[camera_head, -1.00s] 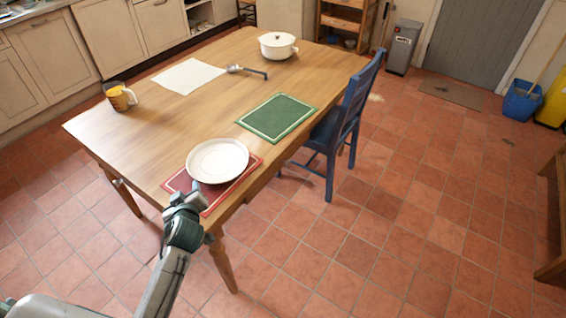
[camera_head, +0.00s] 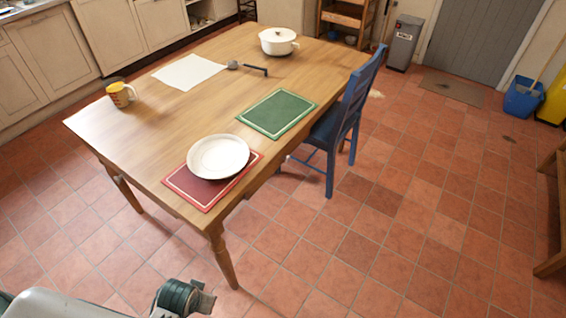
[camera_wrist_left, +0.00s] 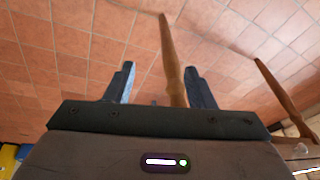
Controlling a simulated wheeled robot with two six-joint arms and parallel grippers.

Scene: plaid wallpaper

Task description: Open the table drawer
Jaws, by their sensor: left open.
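The wooden table (camera_head: 150,140) fills the middle left of the head view. Its near edge runs above the floor toward me; no drawer front or handle can be made out there. My left gripper (camera_wrist_left: 159,69) is open and empty in the wrist view, its two dark fingers apart. A brown wooden table leg (camera_wrist_left: 171,60) shows beyond and between the fingers, not gripped. In the head view my left arm is low at the bottom edge, in front of the table and apart from it; the fingers are hard to make out there. My right gripper is not in view.
On the table are a white plate (camera_head: 218,156) on a red mat (camera_head: 185,188), a green mat (camera_head: 277,113), white paper (camera_head: 188,72), a mug (camera_head: 120,94), a ladle (camera_head: 247,68) and a white pot (camera_head: 278,42). A blue chair (camera_head: 345,115) stands right. Tiled floor is clear in front.

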